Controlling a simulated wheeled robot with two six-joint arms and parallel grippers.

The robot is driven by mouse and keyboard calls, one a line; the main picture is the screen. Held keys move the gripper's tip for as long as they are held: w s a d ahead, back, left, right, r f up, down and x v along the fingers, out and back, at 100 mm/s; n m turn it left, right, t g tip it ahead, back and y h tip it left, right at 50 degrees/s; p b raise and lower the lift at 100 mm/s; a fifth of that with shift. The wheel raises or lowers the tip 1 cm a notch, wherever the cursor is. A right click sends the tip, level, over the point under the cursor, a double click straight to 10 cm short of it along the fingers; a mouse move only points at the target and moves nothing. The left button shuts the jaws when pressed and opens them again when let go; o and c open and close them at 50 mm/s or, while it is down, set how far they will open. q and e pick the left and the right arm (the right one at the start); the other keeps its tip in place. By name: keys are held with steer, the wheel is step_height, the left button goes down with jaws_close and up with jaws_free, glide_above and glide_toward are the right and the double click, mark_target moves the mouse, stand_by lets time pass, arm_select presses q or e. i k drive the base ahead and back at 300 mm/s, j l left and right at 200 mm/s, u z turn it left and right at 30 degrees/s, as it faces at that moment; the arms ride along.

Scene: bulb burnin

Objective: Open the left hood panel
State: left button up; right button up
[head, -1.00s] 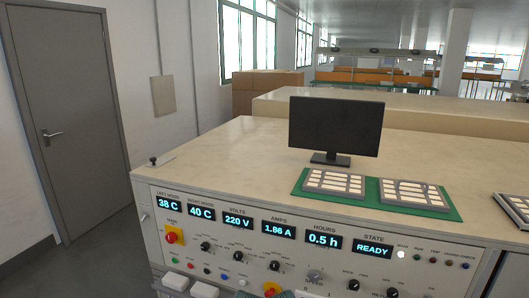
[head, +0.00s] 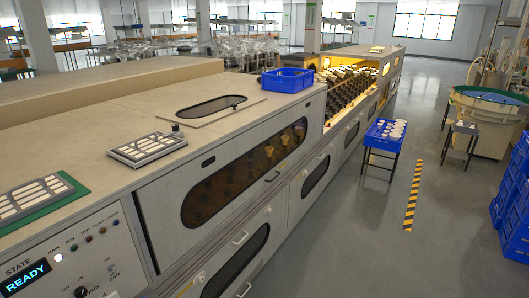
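Yellowish bulb-like shapes show dimly behind the window. A flat panel with an oval opening (head: 210,105) and a small dark knob lies on the machine top above it. The frames do not settle which one is the left hood panel. Farther right, an uncovered section (head: 350,88) shows rows of dark sockets and warm light. Neither gripper is in view.
A blue crate (head: 287,79) and a grey slotted tray (head: 146,148) sit on the machine top. A blue tray stand (head: 382,140), a striped floor strip (head: 411,195) and stacked blue crates (head: 515,205) stand right. The grey floor between is clear. The control panel (head: 85,255) is lower left.

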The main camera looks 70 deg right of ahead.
mark_target(162, 201)
steer(key=z, duration=2.5)
steer(key=i+l, duration=0.15)
steer(key=i, duration=0.35)
steer(key=i+l+u, duration=0.1)
steer(key=i, duration=0.35)
steer(key=i+l, duration=0.3)
steer(key=i, duration=0.15)
steer(key=i+l, duration=0.2)
steer(key=i, duration=0.3)
steer(key=u, duration=0.05)
